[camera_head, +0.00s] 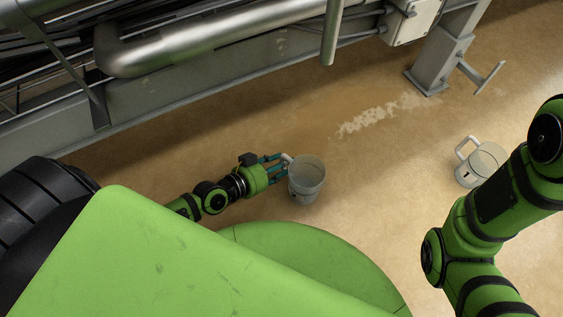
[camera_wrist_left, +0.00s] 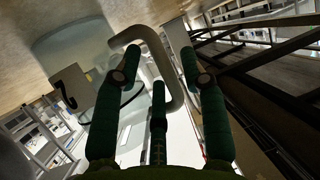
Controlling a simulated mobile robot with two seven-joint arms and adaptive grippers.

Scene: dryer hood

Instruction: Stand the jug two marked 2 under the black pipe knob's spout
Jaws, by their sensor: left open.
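A pale grey jug (camera_head: 306,182) stands on the floor near the middle of the head view, open at the top. In the left wrist view its label (camera_wrist_left: 72,92) carries a dark 2, and its looped handle (camera_wrist_left: 152,45) faces my gripper. My left gripper (camera_head: 283,167) is open at the handle side. In the wrist view its fingers (camera_wrist_left: 158,62) spread on both sides of the handle, not clamped on it. A vertical pipe end (camera_head: 331,35), perhaps the spout, hangs above and beyond the jug. I cannot make out a black knob. My right gripper is out of view.
A second jug (camera_head: 483,165) with a white handle stands at the right, beside my right arm. A grey metal post (camera_head: 437,62) on a foot and a long steel beam (camera_head: 190,98) bound the back. Brown floor with a pale wet-looking patch (camera_head: 375,120) lies clear between.

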